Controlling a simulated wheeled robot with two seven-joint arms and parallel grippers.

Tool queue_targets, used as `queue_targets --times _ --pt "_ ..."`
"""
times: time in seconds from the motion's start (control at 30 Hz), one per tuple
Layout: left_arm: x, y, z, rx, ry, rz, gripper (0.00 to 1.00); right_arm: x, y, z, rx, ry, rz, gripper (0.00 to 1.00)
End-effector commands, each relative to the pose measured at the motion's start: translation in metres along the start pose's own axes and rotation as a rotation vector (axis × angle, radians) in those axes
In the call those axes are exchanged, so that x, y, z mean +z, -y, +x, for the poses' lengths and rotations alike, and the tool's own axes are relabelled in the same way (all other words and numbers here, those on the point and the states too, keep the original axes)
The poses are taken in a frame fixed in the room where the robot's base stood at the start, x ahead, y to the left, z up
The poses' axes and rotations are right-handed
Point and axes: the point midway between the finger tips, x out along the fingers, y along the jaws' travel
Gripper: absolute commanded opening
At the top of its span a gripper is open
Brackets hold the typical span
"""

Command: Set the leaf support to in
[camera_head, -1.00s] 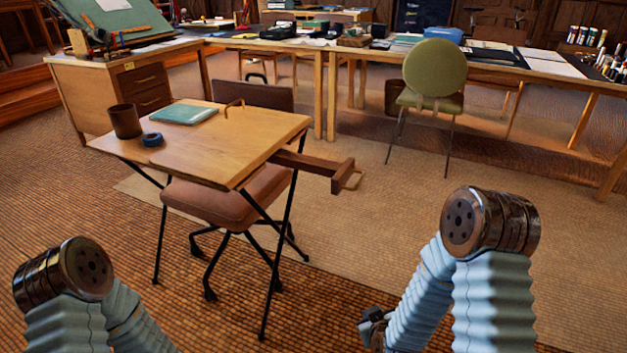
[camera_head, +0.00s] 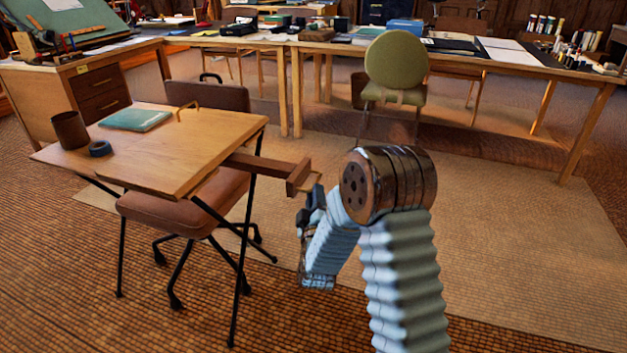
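The leaf support (camera_head: 262,166) is a brown wooden bar sticking out to the right from under the small folding table's top (camera_head: 190,150). Its outer end has a wooden crosspiece (camera_head: 298,177) and a small pale pull, partly hidden by my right gripper. My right gripper (camera_head: 313,200) is dark and small in the view, at the outer end of the bar, just below and right of the crosspiece. I cannot tell whether its fingers touch the pull, or whether they are open or shut. My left gripper is out of view.
A brown swivel chair (camera_head: 180,208) sits under the table. A green chair (camera_head: 396,62) stands by the long back tables. The rug on the right is open floor.

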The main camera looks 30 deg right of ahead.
Motion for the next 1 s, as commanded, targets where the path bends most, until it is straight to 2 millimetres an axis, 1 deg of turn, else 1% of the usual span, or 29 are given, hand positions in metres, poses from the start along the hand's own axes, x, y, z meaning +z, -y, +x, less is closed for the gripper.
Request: queue_targets --times 0.03,0.1,0.2,0.3,0.4,0.63,0.77,1.0 --pt "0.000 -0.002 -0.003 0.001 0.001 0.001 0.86 -0.001 -0.002 0.011 0.002 0.001 0.000 0.21" --pt "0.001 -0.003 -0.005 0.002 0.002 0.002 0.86 -0.001 -0.001 0.023 0.001 -0.001 0.000 0.21" --pt "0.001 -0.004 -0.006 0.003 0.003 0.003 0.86 0.000 0.000 0.036 0.000 0.000 0.001 0.21" --pt "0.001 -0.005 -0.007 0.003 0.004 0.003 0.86 0.000 0.000 0.044 -0.001 0.000 0.001 0.21" --pt "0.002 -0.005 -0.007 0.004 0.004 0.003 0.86 0.000 0.001 0.047 -0.002 -0.001 0.001 0.21" --pt "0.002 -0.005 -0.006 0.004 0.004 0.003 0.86 0.000 0.001 0.048 -0.002 -0.001 0.001 0.21" --pt "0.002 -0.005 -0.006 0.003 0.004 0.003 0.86 0.000 0.001 0.047 -0.002 -0.001 0.001 0.01" --pt "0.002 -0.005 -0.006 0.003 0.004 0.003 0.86 0.000 0.001 0.047 -0.003 -0.001 0.001 0.00"
